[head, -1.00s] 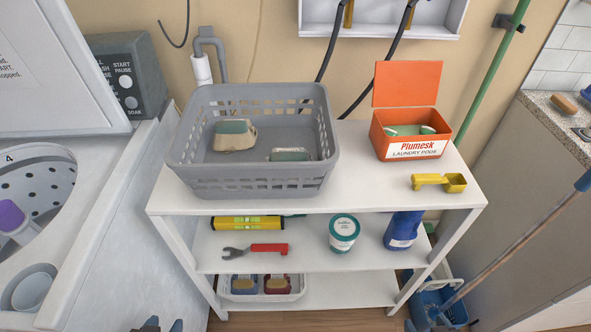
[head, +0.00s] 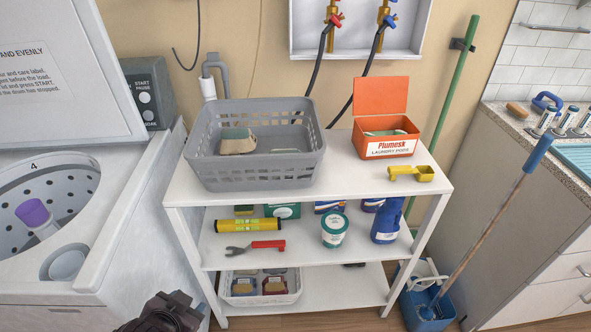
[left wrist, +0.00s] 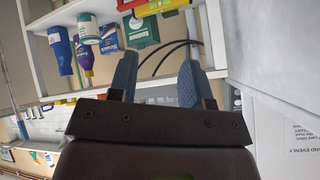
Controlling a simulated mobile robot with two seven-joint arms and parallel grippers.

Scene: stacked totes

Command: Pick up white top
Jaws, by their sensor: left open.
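I cannot make out a white garment, and which thing the task calls the white top is unclear. White things in the head view are the shelf unit's top board (head: 350,185), a white tub with a green label (head: 334,229) on the middle shelf, and a whitish cup-shaped part (head: 66,264) in the open washer. My left gripper's dark wrist (head: 165,314) shows at the bottom of the head view. In the left wrist view its two blue-grey fingers (left wrist: 157,70) are apart with nothing between them. The tub (left wrist: 88,30) lies beyond them. My right gripper is not in view.
Below are a yellow level (head: 247,225), red-handled pliers (head: 255,248) and a blue bottle (head: 386,224). A mop bucket (head: 428,308) is at right.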

